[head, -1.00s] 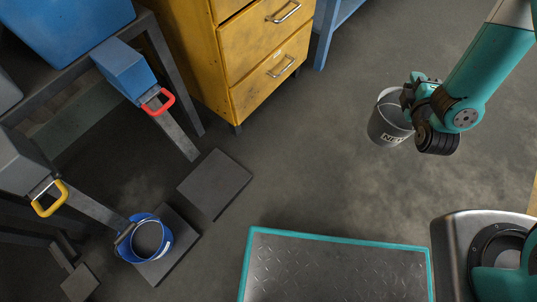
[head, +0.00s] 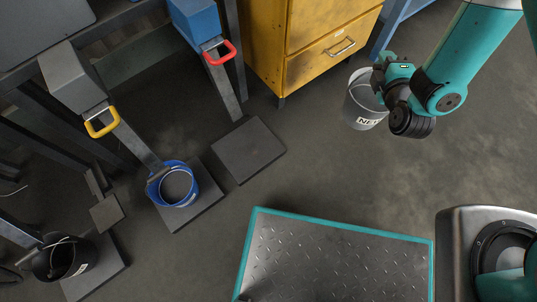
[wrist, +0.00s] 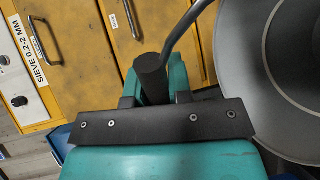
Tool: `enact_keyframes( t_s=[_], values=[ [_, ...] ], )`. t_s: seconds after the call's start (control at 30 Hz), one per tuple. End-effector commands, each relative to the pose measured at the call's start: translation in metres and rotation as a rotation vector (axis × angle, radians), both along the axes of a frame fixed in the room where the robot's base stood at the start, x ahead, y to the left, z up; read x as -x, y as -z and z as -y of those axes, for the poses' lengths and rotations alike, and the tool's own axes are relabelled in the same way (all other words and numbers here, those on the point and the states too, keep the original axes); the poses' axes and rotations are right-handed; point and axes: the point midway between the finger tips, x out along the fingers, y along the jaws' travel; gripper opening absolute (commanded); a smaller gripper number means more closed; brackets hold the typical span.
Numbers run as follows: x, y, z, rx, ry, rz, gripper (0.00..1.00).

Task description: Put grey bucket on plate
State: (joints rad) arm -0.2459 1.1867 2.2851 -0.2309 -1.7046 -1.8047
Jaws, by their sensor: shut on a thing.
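The grey bucket (head: 360,108), a pale cylinder with a partly hidden label, hangs above the floor at the right in the head view. My gripper (head: 382,80) is shut on its handle. In the wrist view the dark handle grip (wrist: 152,78) sits between the jaws, its wire runs up to the right, and the bucket's round body (wrist: 275,75) fills the right side. A bare dark square plate (head: 248,150) lies on the floor left of the bucket. A second plate (head: 203,212) bears a blue bucket (head: 178,187). A third plate (head: 112,272) is partly under a black bucket (head: 62,260).
A yellow drawer cabinet (head: 310,55) stands at the back, left of the bucket. A teal-edged metal platform (head: 335,260) is in front. Floor between bucket and bare plate is clear.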

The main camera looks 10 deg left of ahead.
Motion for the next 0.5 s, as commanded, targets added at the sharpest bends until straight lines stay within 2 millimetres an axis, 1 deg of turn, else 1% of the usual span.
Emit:
enact_keyframes(
  t_s=[0.03,0.17,0.2,0.27,0.3,0.4,0.5],
  values=[
    [0.003,0.002,-0.020,-0.002,-0.037,0.002,0.00],
    [0.017,0.003,-0.070,-0.001,-0.135,0.000,0.00],
    [0.022,0.004,-0.087,0.000,-0.167,0.000,0.00],
    [0.033,0.004,-0.113,-0.001,-0.220,-0.001,0.00],
    [0.041,0.004,-0.130,0.000,-0.256,-0.002,0.00],
    [0.062,0.003,-0.168,0.000,-0.341,-0.002,0.00],
    [0.083,0.002,-0.200,-0.002,-0.417,-0.003,0.00]
  ],
)
